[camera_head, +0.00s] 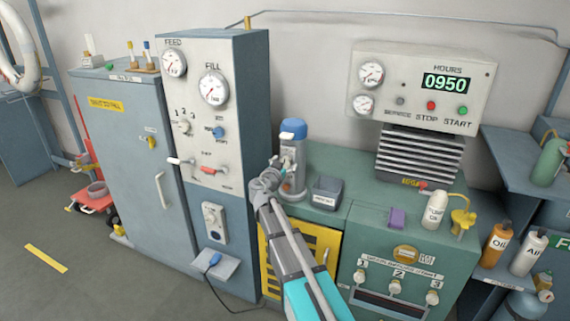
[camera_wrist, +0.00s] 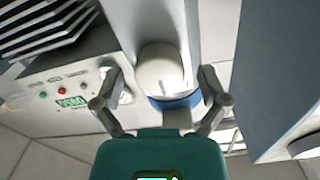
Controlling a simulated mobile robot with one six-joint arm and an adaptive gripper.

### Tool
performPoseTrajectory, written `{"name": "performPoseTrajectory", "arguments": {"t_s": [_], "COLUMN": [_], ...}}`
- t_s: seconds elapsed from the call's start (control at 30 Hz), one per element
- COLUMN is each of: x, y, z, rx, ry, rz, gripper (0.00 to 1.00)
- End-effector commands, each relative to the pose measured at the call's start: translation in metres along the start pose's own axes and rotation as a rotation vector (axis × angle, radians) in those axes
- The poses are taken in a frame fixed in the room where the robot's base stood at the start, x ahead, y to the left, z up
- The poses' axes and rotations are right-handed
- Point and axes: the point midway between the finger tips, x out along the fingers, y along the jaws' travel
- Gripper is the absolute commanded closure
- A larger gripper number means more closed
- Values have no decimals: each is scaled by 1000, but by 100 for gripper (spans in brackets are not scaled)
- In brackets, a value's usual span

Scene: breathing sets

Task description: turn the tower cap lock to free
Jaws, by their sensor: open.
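The tower is a grey cylinder (camera_head: 294,184) with a blue cap (camera_head: 293,126), standing upright on the green cabinet. In the wrist view the scene is upside down. A round pale knob (camera_wrist: 158,66) with a small dark mark faces me there, with the blue cap (camera_wrist: 178,102) beside it; this knob appears to be the cap lock. My gripper (camera_head: 272,174) is at the tower's front left side. In the wrist view its fingers (camera_wrist: 160,76) are open, one on each side of the knob, with gaps showing. I cannot read a lock label.
The tall panel cabinet (camera_head: 214,130) stands close to the left of the tower. The control box with the hours display (camera_head: 446,82) is behind right.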

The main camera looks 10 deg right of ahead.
Motion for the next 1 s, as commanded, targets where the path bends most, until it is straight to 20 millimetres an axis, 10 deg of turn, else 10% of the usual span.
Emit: {"name": "performPoseTrajectory", "arguments": {"t_s": [0.27,0.7,1.0], "x": [0,1,1], "y": [0,0,0], "z": [0,0,0], "rx": [0,0,-21], "ry": [0,0,0], "rz": [0,0,0], "gripper": [7,87,89]}}
